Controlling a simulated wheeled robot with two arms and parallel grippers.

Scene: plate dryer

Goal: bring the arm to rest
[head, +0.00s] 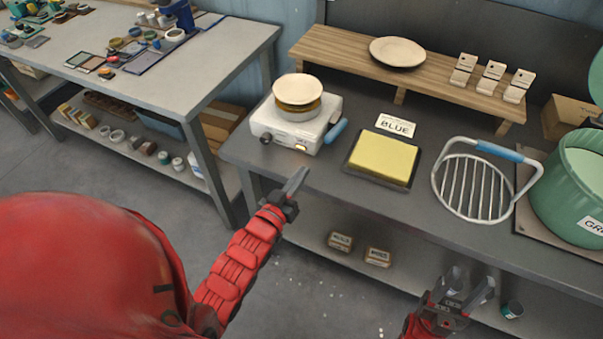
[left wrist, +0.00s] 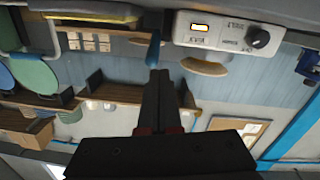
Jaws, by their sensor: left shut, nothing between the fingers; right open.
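My left gripper (head: 294,184) is shut and empty. It is raised in front of the workbench (head: 335,175), below the white appliance (head: 330,122) in the head view. In the left wrist view its closed fingers (left wrist: 158,88) point toward the bench, and the picture is upside down. My right gripper (head: 470,292) is open and empty, low at the front of the bench on the right. Part of my right arm is cut off by the picture's bottom edge.
A pan with a plate (head: 298,90) sits on the appliance. A yellow sponge (head: 381,157), a round wire rack (head: 470,188) and a green pot (head: 575,185) stand along the bench. A plate (head: 397,52) lies on the wooden shelf (head: 345,49).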

